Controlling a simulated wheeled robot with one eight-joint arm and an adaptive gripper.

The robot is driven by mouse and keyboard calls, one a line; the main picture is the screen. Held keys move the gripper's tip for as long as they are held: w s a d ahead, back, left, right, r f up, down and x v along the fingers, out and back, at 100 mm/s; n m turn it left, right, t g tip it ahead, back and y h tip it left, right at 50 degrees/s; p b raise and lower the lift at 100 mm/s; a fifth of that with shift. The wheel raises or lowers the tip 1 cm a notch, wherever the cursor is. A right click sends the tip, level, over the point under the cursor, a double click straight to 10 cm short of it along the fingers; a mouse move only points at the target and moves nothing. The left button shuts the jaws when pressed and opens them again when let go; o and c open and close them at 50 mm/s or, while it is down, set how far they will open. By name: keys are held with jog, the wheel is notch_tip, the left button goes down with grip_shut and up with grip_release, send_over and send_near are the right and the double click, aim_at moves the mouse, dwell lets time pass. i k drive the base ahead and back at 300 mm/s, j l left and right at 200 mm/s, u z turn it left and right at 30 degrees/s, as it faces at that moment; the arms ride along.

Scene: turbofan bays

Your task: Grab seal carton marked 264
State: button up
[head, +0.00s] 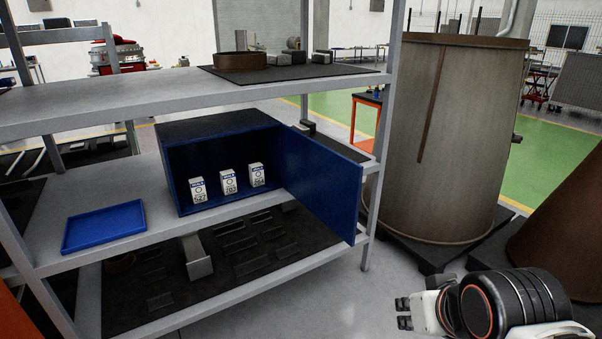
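The left carton (198,190) seems to read 527. The middle carton (228,182) has a number that is hard to read, perhaps 203. The right carton (257,175) has a number ending in 64, likely 264, though its first digit is blurred. My gripper (404,313) is at the lower right, outside the shelf and well apart from the cartons. Its two dark fingertips are apart with nothing between them.
The cabinet door (325,185) is swung open to the right, between my gripper and the cartons. A blue tray (104,227) lies left of the cabinet. A rack post (381,150) and a large drum (450,140) stand right. The upper shelf (150,95) overhangs the cabinet.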

aim_at(257, 176)
jog(key=i+l+u, duration=0.15)
jog(key=u, duration=0.25)
jog(key=i+l+u, duration=0.1)
jog(key=u, duration=0.25)
jog(key=i+l+u, duration=0.1)
jog(key=l+u, duration=0.4)
jog(key=u, duration=0.25)
jog(key=l+u, duration=0.5)
jog(key=l, duration=2.3)
jog(key=j, duration=0.15)
